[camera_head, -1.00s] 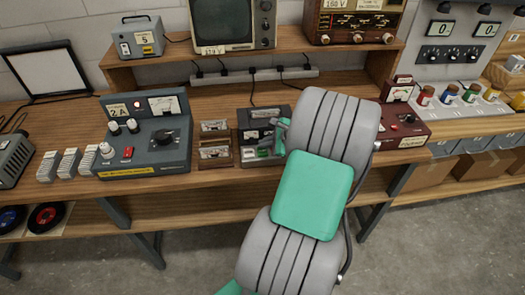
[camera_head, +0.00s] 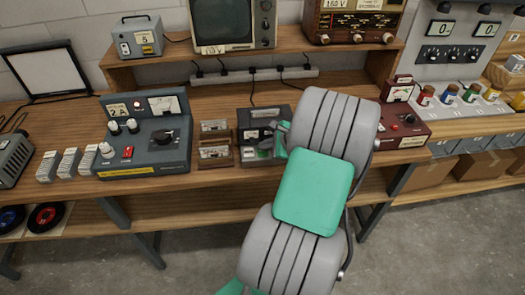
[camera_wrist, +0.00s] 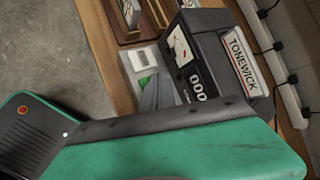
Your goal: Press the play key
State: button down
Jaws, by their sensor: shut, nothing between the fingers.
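The dark grey tape deck (camera_head: 256,114) stands on the bench, left of my arm in the head view. In the wrist view its body (camera_wrist: 208,42) carries a TONEWICK label, a needle meter and a counter reading 000. A light key panel (camera_wrist: 137,60) is on its front, with a green key (camera_wrist: 147,82) partly visible. My gripper (camera_head: 273,143) is shut and empty, close over the key area. My gripper and wrist hide part of the keys. I cannot tell whether the fingertips touch a key.
Two small cassette-like items (camera_head: 214,140) in wooden holders stand left of the deck. A blue-grey power supply (camera_head: 150,143) is further left. A dark red meter box (camera_head: 405,127) stands right of my arm. A shelf with a television (camera_head: 222,25) and a power strip (camera_head: 235,76) are behind.

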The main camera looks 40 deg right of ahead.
aim_at(265, 152)
jog(key=shift+f, duration=0.25)
dwell(0.4)
jog(key=shift+r+p, duration=0.85)
jog(key=shift+p, duration=0.05)
jog(key=shift+r, duration=0.1)
notch_tip(265, 152, up, 5)
jog(key=p, duration=0.4)
jog(key=shift+p, duration=0.4)
